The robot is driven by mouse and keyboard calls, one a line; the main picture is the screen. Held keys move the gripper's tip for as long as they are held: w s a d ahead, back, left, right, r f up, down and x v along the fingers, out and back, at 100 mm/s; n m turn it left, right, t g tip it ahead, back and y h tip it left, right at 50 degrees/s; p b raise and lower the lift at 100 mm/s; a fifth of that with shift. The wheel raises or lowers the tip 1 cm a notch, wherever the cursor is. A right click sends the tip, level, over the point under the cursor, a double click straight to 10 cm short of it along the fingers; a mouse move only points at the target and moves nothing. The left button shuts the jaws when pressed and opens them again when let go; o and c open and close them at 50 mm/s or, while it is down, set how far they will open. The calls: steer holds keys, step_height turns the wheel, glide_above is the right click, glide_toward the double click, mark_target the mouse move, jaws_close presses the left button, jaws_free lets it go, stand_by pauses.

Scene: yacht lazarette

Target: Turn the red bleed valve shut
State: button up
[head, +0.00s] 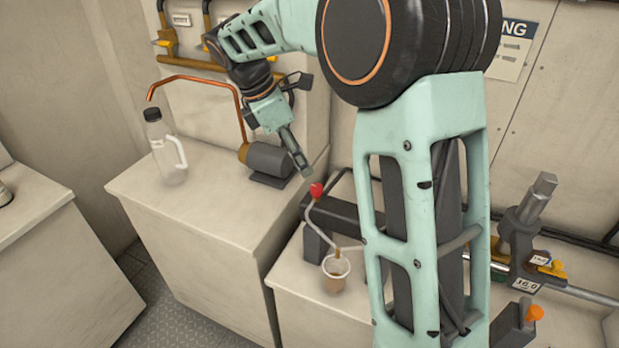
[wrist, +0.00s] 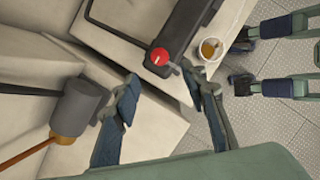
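The red bleed valve knob (head: 316,190) sits on the end of a dark horizontal block, with a thin bent tube below it leading toward a small cup (head: 336,270). In the wrist view the red knob (wrist: 160,57) shows just beyond the fingertips, near the line between them, with a light mark on its top. My gripper (head: 302,170) points down just above and left of the knob in the head view. In the wrist view my gripper's fingers (wrist: 162,82) are spread apart with nothing between them. The cup (wrist: 210,48) holds some brownish liquid.
A dark grey cylinder motor (head: 268,159) with a copper pipe and a clear bottle (head: 165,150) stand on the counter to the left. A metal clamp-like fitting (head: 525,225) and an orange knob (head: 534,312) are at right. The counter's left part is mostly clear.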

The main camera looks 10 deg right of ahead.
mark_target(316, 187)
steer(key=x, duration=0.9)
steer(key=shift+d+f, duration=0.15)
jaws_close()
